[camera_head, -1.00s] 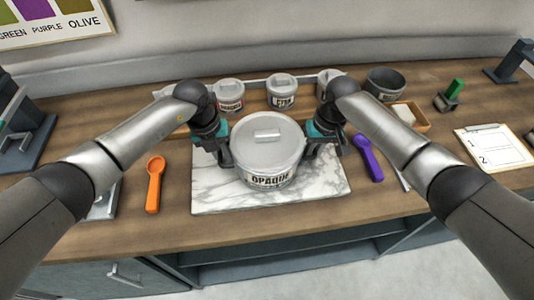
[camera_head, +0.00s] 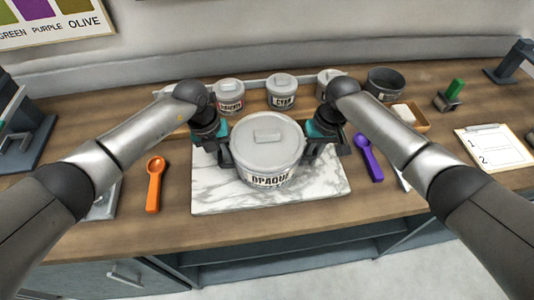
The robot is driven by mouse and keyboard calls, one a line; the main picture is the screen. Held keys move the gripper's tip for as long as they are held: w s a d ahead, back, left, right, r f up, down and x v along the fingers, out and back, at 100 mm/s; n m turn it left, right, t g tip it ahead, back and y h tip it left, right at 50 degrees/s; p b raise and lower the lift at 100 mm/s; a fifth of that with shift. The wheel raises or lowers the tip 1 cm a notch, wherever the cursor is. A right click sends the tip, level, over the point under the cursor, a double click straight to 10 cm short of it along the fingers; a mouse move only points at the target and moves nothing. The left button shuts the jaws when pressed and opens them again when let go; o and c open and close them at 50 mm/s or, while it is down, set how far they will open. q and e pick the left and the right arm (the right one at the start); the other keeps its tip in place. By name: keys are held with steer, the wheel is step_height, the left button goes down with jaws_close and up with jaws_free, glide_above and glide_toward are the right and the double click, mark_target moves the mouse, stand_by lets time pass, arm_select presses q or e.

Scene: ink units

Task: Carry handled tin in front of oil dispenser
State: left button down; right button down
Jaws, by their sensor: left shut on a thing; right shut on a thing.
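The handled tin (camera_head: 267,150) is a large white lidded tub with a grey block-shaped knob on its lid and a label reading "OPAQUE", partly cut off. It is over the white marble slab (camera_head: 225,197) in the middle of the counter. My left gripper (camera_head: 229,158) is shut on its left side. My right gripper (camera_head: 309,154) is shut on its right side. The tin is upright; I cannot tell clearly whether it touches the slab. I cannot identify an oil dispenser for certain in this view.
Small labelled tins (camera_head: 230,96) and (camera_head: 282,92) stand behind, with a dark bowl (camera_head: 385,83) to their right. An orange scoop (camera_head: 155,183) lies left of the slab, a purple scoop (camera_head: 369,158) right of it. A clipboard (camera_head: 494,147) lies far right. The slab's front is clear.

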arm_select(q)
steer(key=shift+w+r, duration=0.2)
steer(key=shift+r, duration=0.05)
arm_select(e)
steer(key=shift+w+r, duration=0.15)
steer(key=shift+r, duration=0.05)
